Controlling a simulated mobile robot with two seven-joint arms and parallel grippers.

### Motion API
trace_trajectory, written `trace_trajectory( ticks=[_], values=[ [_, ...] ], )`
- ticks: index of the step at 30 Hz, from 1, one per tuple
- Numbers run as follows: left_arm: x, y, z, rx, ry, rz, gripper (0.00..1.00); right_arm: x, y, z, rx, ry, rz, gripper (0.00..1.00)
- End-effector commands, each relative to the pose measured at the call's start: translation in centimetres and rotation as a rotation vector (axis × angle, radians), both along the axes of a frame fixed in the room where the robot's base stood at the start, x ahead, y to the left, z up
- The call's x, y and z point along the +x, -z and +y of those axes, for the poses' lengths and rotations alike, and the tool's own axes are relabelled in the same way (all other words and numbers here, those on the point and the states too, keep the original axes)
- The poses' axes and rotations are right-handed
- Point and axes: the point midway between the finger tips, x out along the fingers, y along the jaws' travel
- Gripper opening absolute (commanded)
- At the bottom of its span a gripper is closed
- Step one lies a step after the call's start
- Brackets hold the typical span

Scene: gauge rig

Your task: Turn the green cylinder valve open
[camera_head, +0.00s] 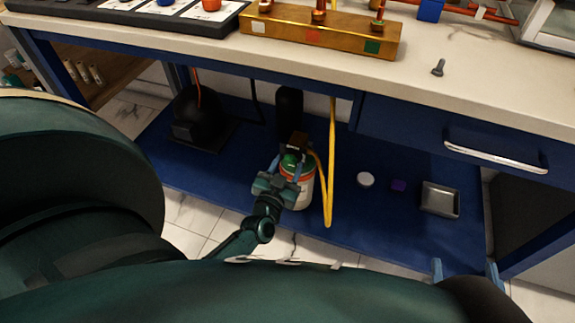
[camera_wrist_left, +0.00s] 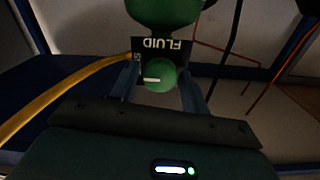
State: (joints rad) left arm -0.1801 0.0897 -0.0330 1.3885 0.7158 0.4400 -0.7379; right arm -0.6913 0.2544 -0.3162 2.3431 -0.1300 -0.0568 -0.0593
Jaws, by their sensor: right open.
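The cylinder (camera_head: 302,197), pale with an orange band, stands on the blue lower shelf under the bench. Its green valve knob (camera_head: 291,160) is on top. My left gripper (camera_head: 289,174) is at the knob, with one finger on each side. In the left wrist view the round green knob (camera_wrist_left: 162,76), with a white mark pointing left, lies between my left gripper's spread fingers (camera_wrist_left: 160,82). A small gap shows on the left side; contact on the right is unclear. My right gripper (camera_head: 465,270) is open and empty at the shelf's front edge; only its fingertips show.
A yellow hose (camera_head: 331,150) hangs close beside the cylinder. A dark label (camera_wrist_left: 165,47) reading FLUID upside down is behind the knob. The bench top (camera_head: 490,85) overhangs.

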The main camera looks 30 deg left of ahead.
Motion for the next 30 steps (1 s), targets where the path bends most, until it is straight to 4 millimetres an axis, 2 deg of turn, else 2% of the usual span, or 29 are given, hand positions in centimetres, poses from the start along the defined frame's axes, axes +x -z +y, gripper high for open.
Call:
trace_trajectory(
  ticks=[1, 12, 21, 30],
  values=[
    [0.00, 0.00, 0.00, 0.000, 0.000, 0.000, 0.41, -0.01, 0.04, 0.01, 0.000, -0.001, 0.001, 0.61],
    [0.01, -0.01, 0.00, 0.000, 0.000, 0.000, 0.13, -0.02, 0.12, 0.01, -0.002, 0.000, 0.005, 0.61],
    [0.04, -0.07, 0.01, -0.044, 0.000, -0.011, 0.13, -0.02, 0.08, 0.00, -0.002, 0.001, 0.011, 0.61],
    [0.06, -0.12, 0.02, -0.236, 0.001, -0.058, 0.13, -0.10, 0.07, -0.13, -0.004, 0.005, 0.040, 0.61]
  ],
)
